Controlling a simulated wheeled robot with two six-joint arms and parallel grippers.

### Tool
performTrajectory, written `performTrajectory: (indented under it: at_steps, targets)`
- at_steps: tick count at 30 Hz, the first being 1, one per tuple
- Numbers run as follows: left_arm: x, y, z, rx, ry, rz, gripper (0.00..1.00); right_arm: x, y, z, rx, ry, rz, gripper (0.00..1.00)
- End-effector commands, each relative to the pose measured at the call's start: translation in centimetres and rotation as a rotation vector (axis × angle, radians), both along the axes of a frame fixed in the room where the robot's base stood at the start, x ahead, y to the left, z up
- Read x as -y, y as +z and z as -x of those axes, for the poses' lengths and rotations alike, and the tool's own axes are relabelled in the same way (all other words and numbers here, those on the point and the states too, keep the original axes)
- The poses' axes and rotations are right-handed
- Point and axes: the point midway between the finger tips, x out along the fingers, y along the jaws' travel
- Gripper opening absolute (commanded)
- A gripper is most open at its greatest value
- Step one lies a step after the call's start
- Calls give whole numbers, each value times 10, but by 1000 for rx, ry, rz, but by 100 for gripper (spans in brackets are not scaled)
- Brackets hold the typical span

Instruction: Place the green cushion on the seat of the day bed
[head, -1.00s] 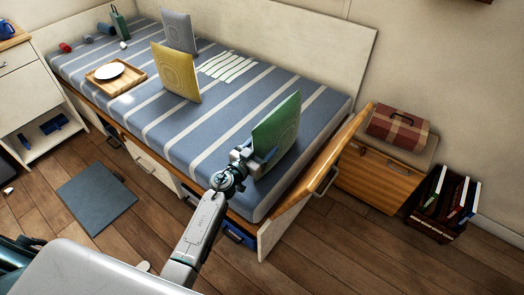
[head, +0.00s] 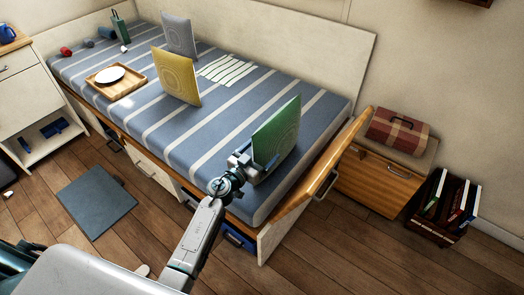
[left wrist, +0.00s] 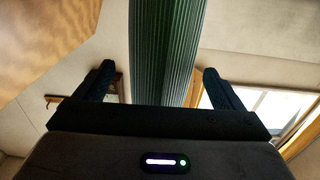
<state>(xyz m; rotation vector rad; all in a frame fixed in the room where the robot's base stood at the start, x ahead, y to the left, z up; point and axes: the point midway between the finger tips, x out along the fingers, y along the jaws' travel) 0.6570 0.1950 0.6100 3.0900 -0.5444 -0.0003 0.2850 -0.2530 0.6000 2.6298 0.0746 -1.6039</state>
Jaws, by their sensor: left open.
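The green cushion (head: 276,130) stands upright at the right end of the day bed's blue and white striped seat (head: 232,118). It seems to rest on the seat, but its lower edge is partly hidden by my gripper. My left gripper (head: 259,161) is at the cushion's lower near side, low over the seat. In the left wrist view, the ribbed green cushion (left wrist: 167,45) lies between the two dark fingers of the left gripper (left wrist: 158,72), with a gap on each side. The gripper is open around it. My right gripper is not in view.
A yellow cushion (head: 176,76) and a grey cushion (head: 179,36) stand on the seat. A wooden tray (head: 133,84) with a white plate is at the left. A raised wooden end panel (head: 318,180) borders the right end. A plaid case (head: 398,131) sits beyond it.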

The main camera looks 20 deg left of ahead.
Motion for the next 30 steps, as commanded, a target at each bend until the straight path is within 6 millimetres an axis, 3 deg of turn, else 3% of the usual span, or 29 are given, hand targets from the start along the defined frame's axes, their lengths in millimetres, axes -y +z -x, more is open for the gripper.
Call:
performTrajectory:
  at_steps: [3,9,15,26,30]
  targets:
    - [-8,1,23,-2,0,-3,90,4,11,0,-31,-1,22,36]
    - [-24,-1,64,-3,0,-2,90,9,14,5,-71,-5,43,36]
    - [-34,0,93,0,-1,-2,90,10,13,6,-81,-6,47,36]
    - [-41,4,105,7,22,-1,90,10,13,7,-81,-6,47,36]
    - [-64,21,113,29,175,-5,90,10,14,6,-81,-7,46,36]
